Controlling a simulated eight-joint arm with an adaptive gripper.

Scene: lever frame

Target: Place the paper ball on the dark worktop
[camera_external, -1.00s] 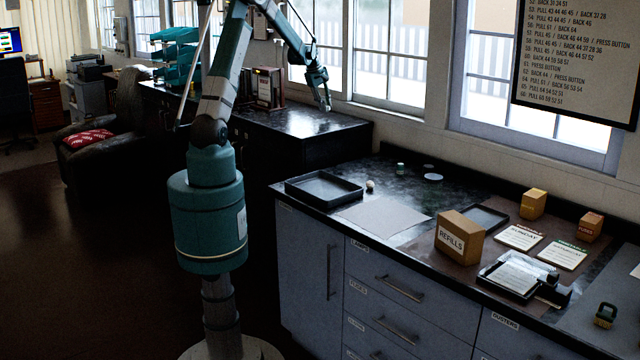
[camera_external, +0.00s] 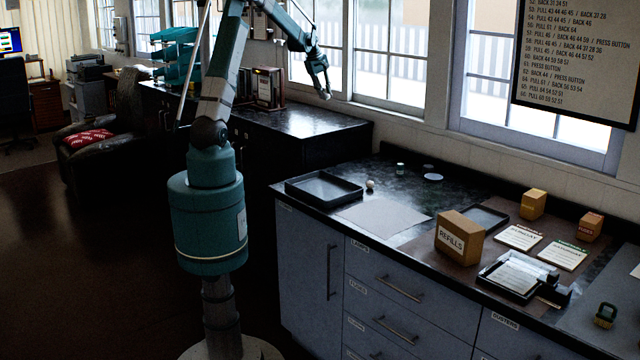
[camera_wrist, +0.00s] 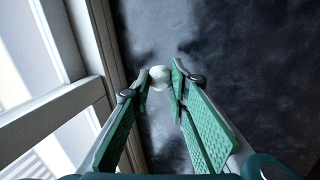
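A crumpled white paper ball (camera_wrist: 159,78) sits between the fingertips of my gripper (camera_wrist: 162,76) in the wrist view, touching both. In the outside view my gripper (camera_external: 322,88) hangs above the dark worktop (camera_external: 300,122) of the black cabinet by the windows, with a pale spot at its tips. The wrist view shows a dark, mottled surface below, apart from the ball. A second small whitish ball (camera_external: 370,184) lies on the nearer speckled dark counter (camera_external: 395,207), beside a black tray (camera_external: 323,190).
Window frames (camera_wrist: 75,70) stand close on the left in the wrist view. The nearer counter holds a grey sheet (camera_external: 383,217), a refills box (camera_external: 459,237), small boxes and cards. Books (camera_external: 266,87) stand at the cabinet's back. The cabinet top's front is clear.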

